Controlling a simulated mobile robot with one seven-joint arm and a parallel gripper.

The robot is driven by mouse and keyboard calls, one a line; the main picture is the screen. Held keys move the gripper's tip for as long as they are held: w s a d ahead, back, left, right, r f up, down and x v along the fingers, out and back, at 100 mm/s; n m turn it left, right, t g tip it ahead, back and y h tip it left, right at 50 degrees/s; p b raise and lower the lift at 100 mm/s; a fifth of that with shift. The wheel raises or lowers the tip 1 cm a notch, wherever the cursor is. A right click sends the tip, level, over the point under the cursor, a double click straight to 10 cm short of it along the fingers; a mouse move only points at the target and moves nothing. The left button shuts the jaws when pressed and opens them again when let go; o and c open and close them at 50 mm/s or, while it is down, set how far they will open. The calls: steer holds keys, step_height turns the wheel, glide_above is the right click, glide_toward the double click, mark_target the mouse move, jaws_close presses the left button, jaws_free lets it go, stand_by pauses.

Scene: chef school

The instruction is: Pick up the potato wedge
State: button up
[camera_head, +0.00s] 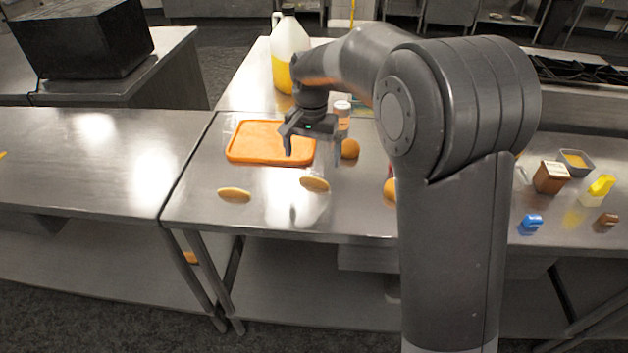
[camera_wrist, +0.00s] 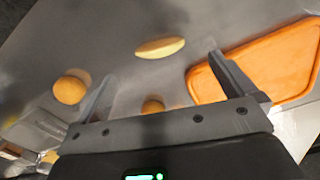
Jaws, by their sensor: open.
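Two pale yellow, flat oval pieces that look like potato wedges lie on the steel table in the head view. One wedge (camera_head: 314,184) is in front of my gripper and the other wedge (camera_head: 234,194) is farther left. My gripper (camera_head: 311,143) is open and empty above the table, by the right side of the orange tray (camera_head: 237,155). In the wrist view, one wedge (camera_wrist: 160,47) lies beyond the open fingertips of my gripper (camera_wrist: 161,65), roughly between them sideways. I cannot tell which of the two wedges this is.
A round orange item (camera_head: 350,149) sits right of my gripper; another (camera_head: 389,190) is partly hidden by my arm. A jug of yellow liquid (camera_head: 290,50) and a small jar (camera_head: 342,108) stand behind. A brown box (camera_head: 551,177) and small items are at right.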

mark_target(315, 178)
steer(key=f, duration=0.8)
steer(key=shift+w+d+f, duration=0.15)
steer(key=shift+w+d, duration=0.05)
steer(key=shift+w, duration=0.05)
steer(key=c, duration=1)
